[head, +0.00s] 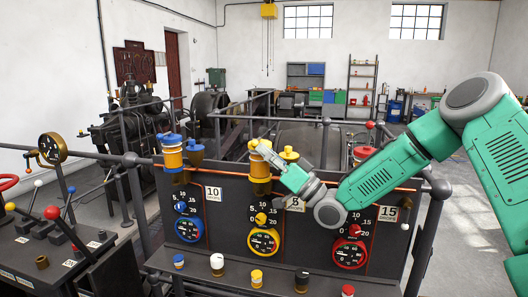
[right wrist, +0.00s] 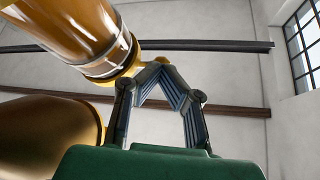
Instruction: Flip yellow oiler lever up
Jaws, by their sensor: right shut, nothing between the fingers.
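The yellow oiler (head: 260,168), an amber cylinder with a yellow top, stands on the black panel (head: 225,225) between the blue oiler (head: 172,157) and the red oiler. My right gripper (head: 266,154) reaches in from the right, its tip close to the upper part of the yellow oiler. In the right wrist view, its fingers (right wrist: 155,68) are shut and empty, beside the end of the amber oiler (right wrist: 85,35). A bit of yellow shows at the fingertips. I cannot tell whether they touch it; the lever is not clearly made out. My left gripper is out of view.
A brass rounded body (right wrist: 50,130) lies close left of the gripper in the wrist view. Round gauges and knobs sit on the panel's front, with small coloured caps (head: 217,264) on the ledge below. A dark railing (head: 432,215) stands at the right.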

